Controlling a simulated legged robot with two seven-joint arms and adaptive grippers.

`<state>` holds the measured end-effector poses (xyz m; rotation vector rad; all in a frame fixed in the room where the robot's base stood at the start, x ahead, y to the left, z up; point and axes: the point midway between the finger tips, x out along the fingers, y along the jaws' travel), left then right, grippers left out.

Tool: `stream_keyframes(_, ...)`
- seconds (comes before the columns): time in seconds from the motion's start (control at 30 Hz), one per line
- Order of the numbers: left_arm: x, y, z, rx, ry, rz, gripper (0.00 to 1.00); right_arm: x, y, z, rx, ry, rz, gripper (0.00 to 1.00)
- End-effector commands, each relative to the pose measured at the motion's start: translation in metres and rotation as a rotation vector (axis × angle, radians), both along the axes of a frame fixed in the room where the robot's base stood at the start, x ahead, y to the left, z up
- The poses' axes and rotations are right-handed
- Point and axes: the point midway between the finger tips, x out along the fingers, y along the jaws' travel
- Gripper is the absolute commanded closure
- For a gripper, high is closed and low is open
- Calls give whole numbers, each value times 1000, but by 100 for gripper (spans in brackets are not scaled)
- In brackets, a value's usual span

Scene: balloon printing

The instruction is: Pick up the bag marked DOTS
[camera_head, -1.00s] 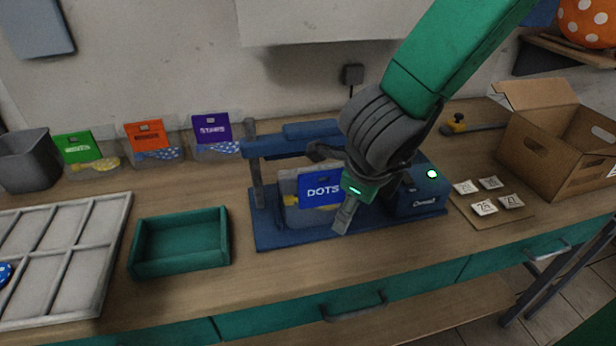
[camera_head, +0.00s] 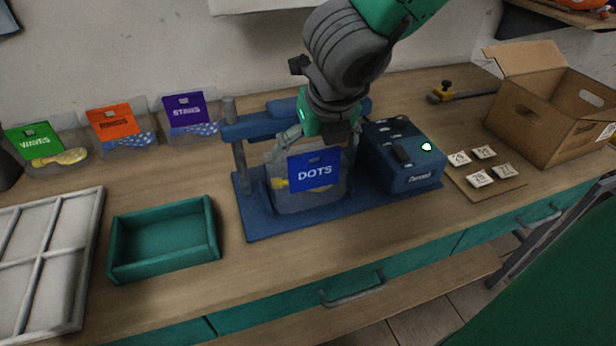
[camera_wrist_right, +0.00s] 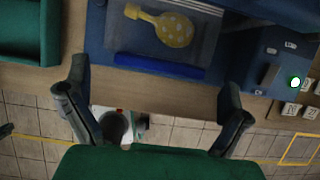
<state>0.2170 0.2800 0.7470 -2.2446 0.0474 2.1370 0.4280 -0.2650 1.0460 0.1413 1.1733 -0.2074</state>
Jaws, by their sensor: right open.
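The bag marked DOTS (camera_head: 314,172) stands on the blue machine (camera_head: 415,178), with a blue header label facing me and a yellow piece partly visible inside clear plastic. In the right wrist view the bag's blue header edge (camera_wrist_right: 160,67) lies just beyond the fingers, with a yellow dotted balloon (camera_wrist_right: 175,30) behind it. My right gripper (camera_head: 328,128) is above the bag, pointing down. In the wrist view the right gripper (camera_wrist_right: 155,98) has its fingers wide apart with nothing between them. Its fingertips are partly hidden in the head view. My left gripper is not in view.
The WAVES (camera_head: 35,140), orange (camera_head: 112,122) and STARS (camera_head: 184,108) bags stand along the wall. A green tray (camera_head: 165,272) is left of the machine, beside a grey divided tray (camera_head: 90,225). A cardboard box (camera_head: 530,130) and several number cards (camera_head: 480,180) are at right.

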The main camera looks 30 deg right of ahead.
Motion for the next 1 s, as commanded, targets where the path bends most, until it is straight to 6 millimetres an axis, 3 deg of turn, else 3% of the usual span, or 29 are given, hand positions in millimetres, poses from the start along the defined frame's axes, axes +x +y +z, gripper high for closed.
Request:
stream_keyframes(0.3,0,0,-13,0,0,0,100,16,-7,-42,-1,3,1,0)
stream_keyframes(0.6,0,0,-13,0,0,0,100,17,-8,-46,0,0,1,0)
stream_keyframes(0.63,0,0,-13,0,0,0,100,18,-8,-46,0,1,1,4)
stream_keyframes(0.7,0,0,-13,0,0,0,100,18,-8,-46,0,1,1,27)
stream_keyframes(1.0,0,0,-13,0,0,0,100,18,-8,-46,0,2,1,27)
